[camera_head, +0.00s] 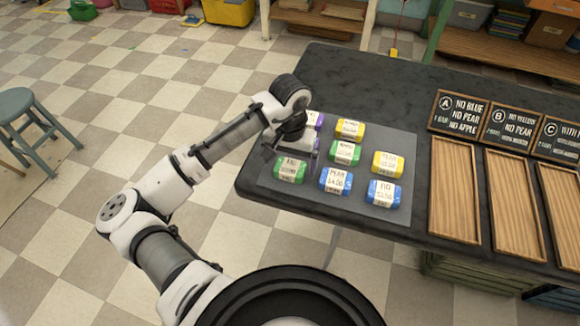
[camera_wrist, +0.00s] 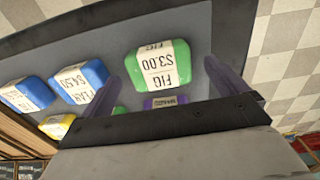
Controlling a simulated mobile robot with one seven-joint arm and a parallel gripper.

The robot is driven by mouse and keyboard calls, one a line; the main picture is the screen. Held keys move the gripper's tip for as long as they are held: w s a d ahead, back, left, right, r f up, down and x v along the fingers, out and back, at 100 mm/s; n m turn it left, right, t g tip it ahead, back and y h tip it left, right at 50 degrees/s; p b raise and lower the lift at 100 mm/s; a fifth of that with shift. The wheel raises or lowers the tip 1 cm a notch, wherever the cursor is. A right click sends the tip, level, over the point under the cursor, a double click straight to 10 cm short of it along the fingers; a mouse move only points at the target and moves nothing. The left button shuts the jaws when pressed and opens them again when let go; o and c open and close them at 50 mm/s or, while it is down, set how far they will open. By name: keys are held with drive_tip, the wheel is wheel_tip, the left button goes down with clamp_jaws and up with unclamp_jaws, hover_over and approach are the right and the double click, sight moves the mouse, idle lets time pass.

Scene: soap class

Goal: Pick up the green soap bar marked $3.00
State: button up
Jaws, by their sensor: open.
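The green soap bar marked FIG $3.00 (camera_wrist: 162,66) lies on the grey mat, its label upside down in the wrist view. In the head view this green bar (camera_head: 290,170) is at the mat's front left corner, just below my gripper (camera_head: 291,152). My gripper is open and empty. In the wrist view its two purple fingers (camera_wrist: 175,74) show to the left and right of the bar. I cannot tell how high the fingertips are above the mat. A second green bar (camera_head: 344,152) lies farther right and back.
Two blue bars (camera_head: 336,181) (camera_head: 383,194) lie to the right along the front. Yellow bars (camera_head: 350,130) (camera_head: 388,163) and a purple bar (camera_head: 316,119) share the grey mat (camera_head: 400,140). Wooden trays (camera_head: 455,190) under chalkboard signs (camera_head: 459,114) stand at the right of the dark table.

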drive_tip(key=shift+f, duration=0.7)
drive_tip(key=c, duration=1.1)
drive_tip(key=shift+r, duration=0.2)
